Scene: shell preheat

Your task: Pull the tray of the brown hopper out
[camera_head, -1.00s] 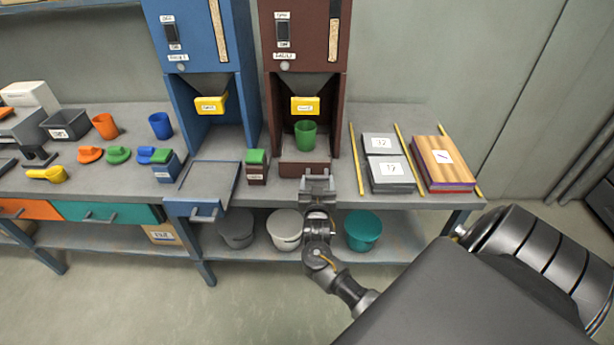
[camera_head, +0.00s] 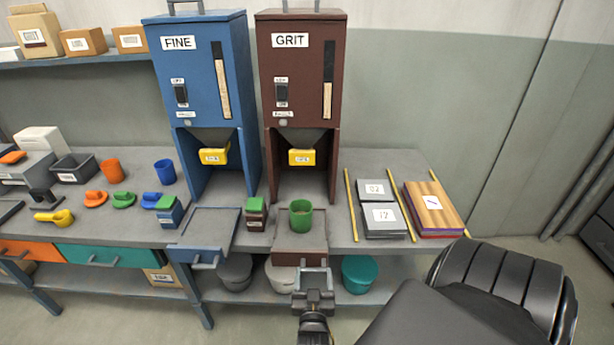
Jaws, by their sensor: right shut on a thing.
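The brown hopper (camera_head: 300,70), labelled GRIT, stands on the bench at the centre. Its brown tray (camera_head: 314,228) sticks out at the front, past the bench edge, with a green cup (camera_head: 301,214) standing on it. My right gripper (camera_head: 313,272) is at the tray's front and is shut on the tray's handle, which the jaws mostly hide. My left gripper is out of the picture.
The blue hopper (camera_head: 205,70), labelled FINE, stands at the left with its blue tray (camera_head: 213,222) also out. A small brown box with a green top (camera_head: 256,214) sits between the trays. Grey blocks (camera_head: 384,220) lie at the right. Lidded buckets (camera_head: 359,274) stand below.

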